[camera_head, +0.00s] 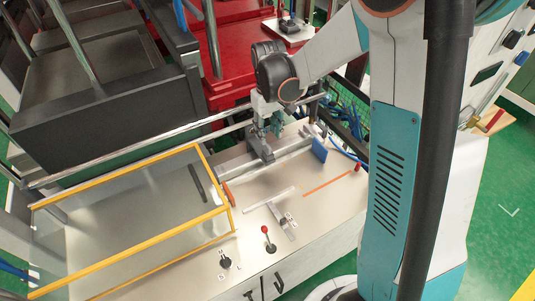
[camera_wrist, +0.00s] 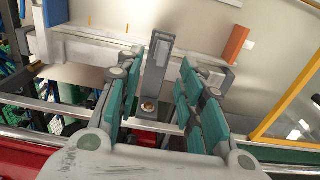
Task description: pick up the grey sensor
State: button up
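The grey sensor (camera_wrist: 157,65) is a narrow upright-looking block in the middle of the wrist view, with a small copper-coloured round spot near its lower end. In the head view it shows as a grey piece (camera_head: 261,148) on the machine's pale table, just below my gripper (camera_head: 271,122). In the wrist view my gripper (camera_wrist: 157,88) is open. Its teal-padded fingers stand on either side of the sensor, with a visible gap on both sides. Whether the fingertips reach down to its full depth I cannot tell.
A metal bar (camera_head: 236,163) runs across the table near the sensor. A blue plate (camera_head: 319,149) stands to the right and an orange piece (camera_wrist: 236,44) nearby. A yellow-framed clear guard (camera_head: 150,243) covers the left. A red-knobbed lever (camera_head: 268,240) stands at the front.

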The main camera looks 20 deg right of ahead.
aim_at(268, 146)
jog(key=shift+s+a+f+b, duration=0.1)
jog(key=shift+f+b, duration=0.25)
jog(key=shift+f, duration=3.05)
jog(key=shift+c, duration=0.2)
grip_shut()
